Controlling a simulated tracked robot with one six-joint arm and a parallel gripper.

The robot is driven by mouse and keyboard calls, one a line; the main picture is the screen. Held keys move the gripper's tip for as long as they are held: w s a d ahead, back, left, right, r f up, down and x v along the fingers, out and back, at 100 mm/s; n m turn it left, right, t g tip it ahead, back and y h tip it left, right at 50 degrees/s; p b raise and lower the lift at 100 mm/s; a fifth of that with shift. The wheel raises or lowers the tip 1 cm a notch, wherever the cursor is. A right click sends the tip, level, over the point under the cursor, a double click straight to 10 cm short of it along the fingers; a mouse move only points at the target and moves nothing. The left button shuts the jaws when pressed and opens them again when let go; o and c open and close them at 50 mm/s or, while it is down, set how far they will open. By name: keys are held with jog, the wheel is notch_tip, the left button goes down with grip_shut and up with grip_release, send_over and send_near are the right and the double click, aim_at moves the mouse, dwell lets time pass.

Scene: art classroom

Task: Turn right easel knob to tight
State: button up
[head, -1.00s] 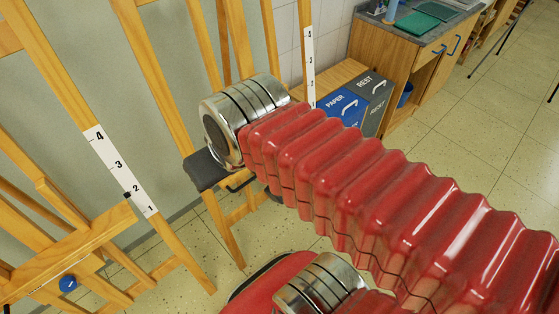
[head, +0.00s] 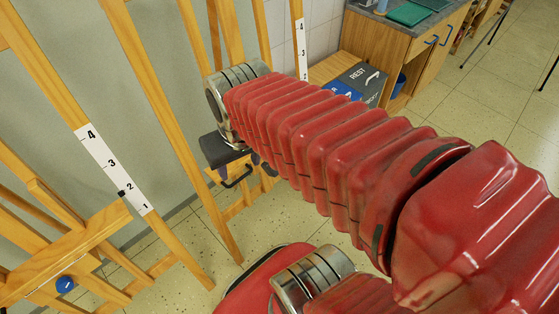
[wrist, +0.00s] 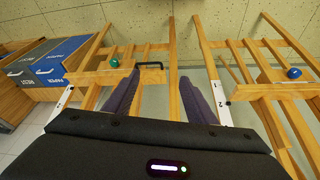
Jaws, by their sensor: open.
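In the wrist view two easels show upside down. A green knob (wrist: 114,63) sits on the crossbar of the easel nearer the bins, which is the right one in the head view. A blue knob (wrist: 294,73) is on the other easel; it also shows in the head view (head: 65,284) at lower left. My gripper (wrist: 160,73) is open and empty, its two dark purple fingers apart. The green knob lies outside the fingers, to their left in the wrist view. In the head view my red arm and dark gripper body cover the right easel's middle; the green knob is hidden.
A black bar handle (wrist: 150,65) is on the right easel, close to the fingertips in the picture. A grey REST bin (head: 362,80) and a blue PAPER bin (wrist: 48,66) stand beside a wooden cabinet (head: 400,40). Open floor lies to the right.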

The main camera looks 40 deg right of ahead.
jog(key=s+d+f+m+g, duration=0.1)
jog(key=s+d+f+g, duration=0.1)
jog(key=d+f, duration=1.05)
jog(key=s+d+f+m+g, duration=0.2)
jog(key=s+d+f, duration=0.1)
jog(key=d+f, duration=1)
jog(key=s+d+f+n+t, duration=0.1)
jog(key=d+f+n+t, duration=0.15)
jog(key=f, duration=0.85)
jog(key=s+d+f+n+t, duration=0.1)
jog(key=s+d+f+t, duration=0.15)
jog(key=f, duration=0.95)
jog(key=w+a+n+t, duration=0.2)
jog(key=w+a+t, duration=0.2)
jog(key=w+t, duration=0.2)
jog(key=w+a+r+n+t+y, duration=0.1)
jog(key=w+r+t, duration=0.3)
jog(key=r+t, duration=0.3)
notch_tip(320, 180, up, 5)
jog(key=shift+w+a+n+t, duration=0.15)
jog(key=shift+a+n+t, duration=0.05)
jog(key=shift+n+t, duration=0.15)
